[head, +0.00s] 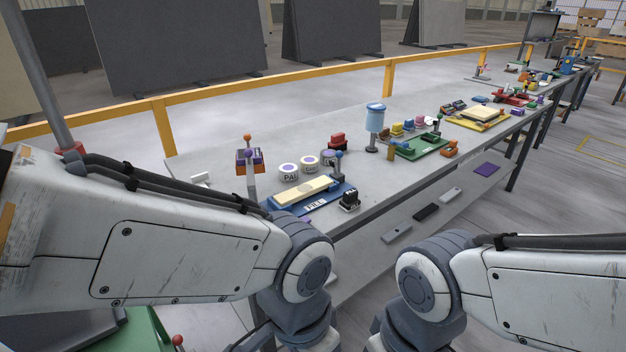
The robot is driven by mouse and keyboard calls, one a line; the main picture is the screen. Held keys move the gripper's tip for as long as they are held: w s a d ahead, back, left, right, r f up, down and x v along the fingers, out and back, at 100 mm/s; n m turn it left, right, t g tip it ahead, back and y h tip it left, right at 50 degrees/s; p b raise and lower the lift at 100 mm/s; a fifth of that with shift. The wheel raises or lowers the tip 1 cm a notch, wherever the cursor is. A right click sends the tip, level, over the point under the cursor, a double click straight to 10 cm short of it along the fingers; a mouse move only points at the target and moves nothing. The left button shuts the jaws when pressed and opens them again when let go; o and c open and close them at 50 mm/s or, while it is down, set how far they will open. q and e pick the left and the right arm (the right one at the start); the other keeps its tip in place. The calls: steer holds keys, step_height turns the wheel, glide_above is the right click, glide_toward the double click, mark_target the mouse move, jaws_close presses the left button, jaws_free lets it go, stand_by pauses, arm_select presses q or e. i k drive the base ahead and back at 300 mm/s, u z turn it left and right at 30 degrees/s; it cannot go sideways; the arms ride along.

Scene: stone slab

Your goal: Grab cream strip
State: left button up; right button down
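A cream strip (305,191) lies flat on a blue tray (327,199) with a label on its front edge, near the front edge of the grey bench. A second, squarer cream piece (484,113) sits on a yellow base farther along the bench. My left arm crosses the lower left and my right arm the lower right, both in front of the bench. Their grippers are below the picture or hidden behind the arm links, so their fingers do not show.
White labelled pots (289,172) stand behind the blue tray. A black block (349,199) is at its right end. A light-blue canister (375,118) and a green tray (418,146) stand farther right. A yellow rail (164,124) runs behind the bench (230,146).

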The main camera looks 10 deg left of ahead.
mark_target(306, 189)
steer(key=z, duration=0.55)
steer(key=k, duration=0.65)
steer(key=z, duration=0.6)
steer(key=i, duration=1.1)
steer(key=u, duration=0.55)
steer(key=i, duration=0.85)
steer(key=u, duration=1.5)
steer(key=i, duration=0.6)
steer(key=u, duration=0.6)
